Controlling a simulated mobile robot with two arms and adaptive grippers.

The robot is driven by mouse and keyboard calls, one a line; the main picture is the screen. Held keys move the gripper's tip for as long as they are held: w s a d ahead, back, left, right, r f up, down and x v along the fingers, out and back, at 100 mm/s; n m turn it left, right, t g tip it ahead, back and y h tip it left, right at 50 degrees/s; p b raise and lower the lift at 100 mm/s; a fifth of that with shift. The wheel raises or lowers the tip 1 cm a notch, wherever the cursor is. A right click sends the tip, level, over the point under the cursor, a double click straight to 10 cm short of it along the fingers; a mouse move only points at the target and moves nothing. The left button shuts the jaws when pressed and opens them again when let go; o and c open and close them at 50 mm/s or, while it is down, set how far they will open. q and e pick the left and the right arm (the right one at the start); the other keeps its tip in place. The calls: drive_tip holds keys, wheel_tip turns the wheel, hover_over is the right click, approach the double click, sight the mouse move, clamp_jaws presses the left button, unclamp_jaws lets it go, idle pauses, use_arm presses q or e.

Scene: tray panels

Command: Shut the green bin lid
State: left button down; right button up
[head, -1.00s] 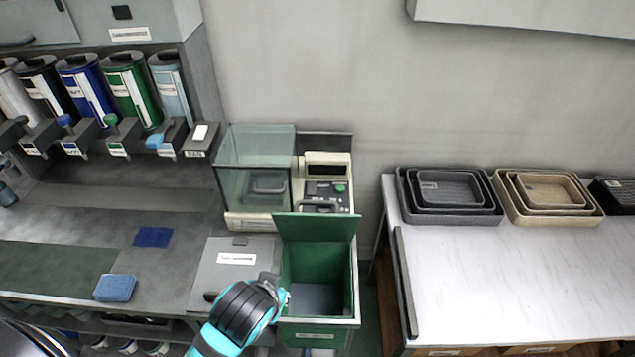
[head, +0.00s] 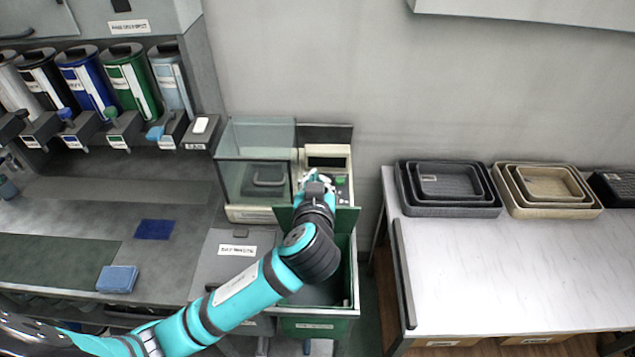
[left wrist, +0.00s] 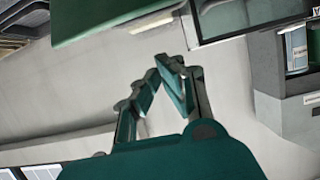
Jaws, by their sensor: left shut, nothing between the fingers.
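The green bin (head: 320,325) stands open in the counter, its inside partly hidden by my arm. Its green lid (head: 347,219) stands raised at the back edge, its middle covered by my arm. My left arm reaches over the bin from the left. My left gripper (head: 314,178) is at or just beyond the lid's top edge, in front of the scale; I cannot tell whether it touches the lid. In the left wrist view, the left gripper's fingers (left wrist: 172,82) are shut and empty, and a green panel, apparently the lid (left wrist: 110,18), crosses the top. My right gripper is not in view.
A scale (head: 327,160) with a glass box (head: 250,185) stands right behind the lid. A grey panel (head: 220,270) lies left of the bin, and a blue sponge (head: 117,279) farther left. A white table (head: 510,270) with stacked trays stands right, across a gap.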

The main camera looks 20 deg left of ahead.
use_arm(q)
drive_tip(key=p+x, duration=0.3)
drive_tip(key=x, duration=0.5)
drive_tip(key=s, duration=0.1)
drive_tip(key=s+f+p, duration=0.1)
drive_tip(key=s+f, duration=0.1)
drive_tip(key=shift+s+d+p, duration=0.25)
drive_tip(key=shift+d+p, duration=0.05)
drive_tip(key=shift+d, duration=0.05)
drive_tip(key=shift+f, duration=0.1)
drive_tip(key=shift+w, duration=0.15)
